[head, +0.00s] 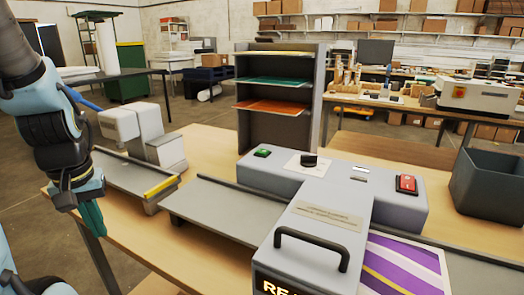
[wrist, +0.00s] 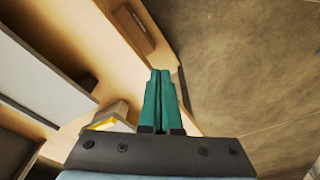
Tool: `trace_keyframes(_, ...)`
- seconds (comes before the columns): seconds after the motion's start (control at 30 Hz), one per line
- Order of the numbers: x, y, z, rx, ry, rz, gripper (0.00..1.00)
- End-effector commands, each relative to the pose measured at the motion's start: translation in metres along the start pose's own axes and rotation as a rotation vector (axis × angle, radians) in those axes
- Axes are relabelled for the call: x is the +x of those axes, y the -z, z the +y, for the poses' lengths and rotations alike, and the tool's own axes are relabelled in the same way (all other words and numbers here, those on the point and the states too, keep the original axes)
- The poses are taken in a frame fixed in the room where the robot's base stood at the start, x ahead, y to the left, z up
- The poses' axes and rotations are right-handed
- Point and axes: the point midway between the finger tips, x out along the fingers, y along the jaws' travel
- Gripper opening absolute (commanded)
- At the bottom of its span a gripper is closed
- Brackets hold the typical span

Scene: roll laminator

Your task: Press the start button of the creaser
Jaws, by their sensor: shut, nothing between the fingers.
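My gripper (head: 91,218) hangs at the left in the head view, over the table's left edge and apart from the machines. Its teal fingers are together and empty in the wrist view (wrist: 160,75). No machine carries a readable creaser name. A grey machine (head: 330,205) in the middle has a green button (head: 263,152), a black knob (head: 309,160), a red switch (head: 406,184) and a partly cut-off lit display (head: 280,288). A smaller white-grey machine (head: 143,135) with a yellow bar (head: 160,188) stands left of it; I see no button on it.
A dark shelf rack (head: 243,123) with coloured sheets stands behind the middle machine. A grey bin (head: 487,190) is at the right. A purple striped sheet (head: 405,265) lies at the front right. Another white machine (head: 478,95) stands on a back table. Open floor (wrist: 250,80) shows beside the table.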

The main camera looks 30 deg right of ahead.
Motion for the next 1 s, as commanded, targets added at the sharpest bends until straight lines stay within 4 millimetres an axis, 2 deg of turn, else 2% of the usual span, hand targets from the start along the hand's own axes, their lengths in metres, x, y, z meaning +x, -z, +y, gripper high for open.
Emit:
trace_keyframes(0.27,-0.002,0.007,0.005,0.031,0.007,0.008,0.00)
trace_keyframes(0.47,-0.012,0.038,0.032,0.156,0.041,0.052,0.00)
trace_keyframes(0.77,-0.034,0.095,0.103,0.403,0.105,0.172,0.00)
trace_keyframes(1.0,-0.060,0.128,0.180,0.593,0.141,0.299,0.00)
